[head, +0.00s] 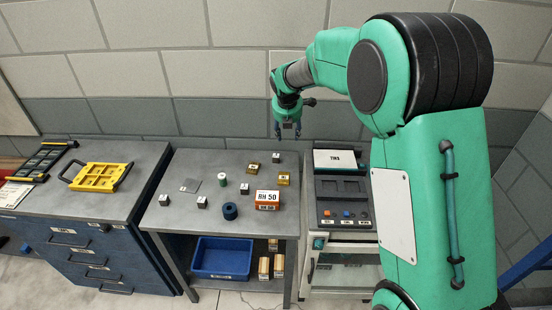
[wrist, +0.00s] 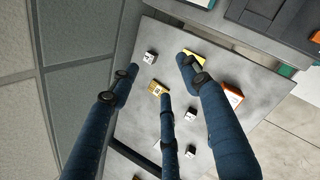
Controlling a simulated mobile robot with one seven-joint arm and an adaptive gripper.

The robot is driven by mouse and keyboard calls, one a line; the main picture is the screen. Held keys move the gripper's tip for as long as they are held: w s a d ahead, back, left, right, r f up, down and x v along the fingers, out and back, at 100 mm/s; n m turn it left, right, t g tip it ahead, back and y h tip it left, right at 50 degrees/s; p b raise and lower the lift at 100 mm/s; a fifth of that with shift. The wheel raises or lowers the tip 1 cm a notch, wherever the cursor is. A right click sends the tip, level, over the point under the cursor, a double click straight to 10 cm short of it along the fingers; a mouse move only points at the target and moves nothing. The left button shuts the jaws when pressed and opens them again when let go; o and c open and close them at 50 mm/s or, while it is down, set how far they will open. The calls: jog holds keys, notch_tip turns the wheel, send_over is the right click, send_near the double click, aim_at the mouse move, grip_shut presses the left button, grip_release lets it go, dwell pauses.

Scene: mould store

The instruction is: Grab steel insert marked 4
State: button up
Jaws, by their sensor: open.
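Several small steel inserts with dark-marked faces stand on the grey table (head: 165,223): one at the back right (head: 274,159), one near the middle (head: 244,188), one at the front left (head: 164,200) and one right of that (head: 202,202). My gripper (head: 288,131) is open and empty, pointing down above the table's back right. Its blue fingers partly hide the table in the wrist view.
Two brass inserts (head: 253,168) (head: 284,178) stand near the back steel insert. An orange box (head: 267,200), a blue ring (head: 230,211), a green-and-white spool (head: 222,180) and a flat grey plate (head: 190,185) share the table. A device (head: 342,190) stands to the right.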

jog(key=w+a+f+n, duration=0.4)
jog(key=w+a+f, duration=0.1)
jog(key=f, duration=0.3)
jog(key=shift+w+a+n+p, duration=0.15)
jog(key=shift+a+n+p, duration=0.1)
jog(key=shift+n+p, duration=0.1)
jog(key=shift+f, duration=0.1)
jog(key=b, duration=0.2)
send_over(276, 156)
jog(key=s, duration=0.3)
jog(key=shift+w+a+f, duration=0.1)
jog(key=shift+w+f, duration=0.05)
jog(key=shift+f, duration=1.8)
jog(key=shift+w+f, duration=0.1)
jog(key=shift+f, duration=1.85)
jog(key=shift+f, duration=0.1)
jog(key=shift+b+x, duration=0.7)
jog(key=shift+x, duration=1.8)
grip_shut()
